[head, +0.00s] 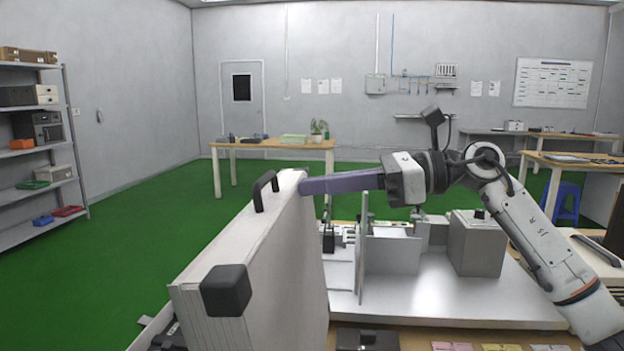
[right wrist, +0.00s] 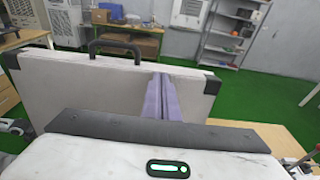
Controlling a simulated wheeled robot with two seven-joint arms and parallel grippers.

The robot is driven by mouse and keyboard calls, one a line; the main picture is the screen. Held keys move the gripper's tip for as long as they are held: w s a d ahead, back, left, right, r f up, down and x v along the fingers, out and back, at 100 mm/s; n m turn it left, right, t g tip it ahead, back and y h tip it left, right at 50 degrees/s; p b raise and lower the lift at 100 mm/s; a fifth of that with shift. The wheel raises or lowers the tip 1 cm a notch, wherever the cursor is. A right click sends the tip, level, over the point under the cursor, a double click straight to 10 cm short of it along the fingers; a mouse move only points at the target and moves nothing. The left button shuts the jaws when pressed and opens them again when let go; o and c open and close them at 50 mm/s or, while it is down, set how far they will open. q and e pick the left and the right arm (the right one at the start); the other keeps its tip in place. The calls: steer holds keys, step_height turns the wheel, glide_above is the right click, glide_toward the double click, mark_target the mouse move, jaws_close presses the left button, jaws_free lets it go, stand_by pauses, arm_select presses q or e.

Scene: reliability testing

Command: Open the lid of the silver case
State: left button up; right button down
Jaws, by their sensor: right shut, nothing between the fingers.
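The lid of the silver case (head: 260,255) stands raised, near upright, at the lower middle of the head view. It has a black handle (head: 265,190) on its upper edge and black corner pieces. In the right wrist view the lid (right wrist: 100,85) fills the middle, with its handle at the top. My right gripper (head: 304,186) is shut and empty, its purple fingers reaching left to the lid's right face near the top edge. They appear to touch it, though contact is not certain. The case's base is mostly hidden behind the lid. My left gripper is not in view.
A white workbench (head: 450,305) with a test fixture and a grey box (head: 477,243) stands right of the lid, under my right arm. Small coloured packets (head: 500,347) lie at the front edge. A shelf (head: 35,150) stands far left. Green floor left of the lid is clear.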

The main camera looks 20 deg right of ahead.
steer(key=b+v, duration=0.2)
steer(key=v, duration=1.2)
steer(key=shift+d+f, duration=0.1)
steer(key=shift+f, duration=0.05)
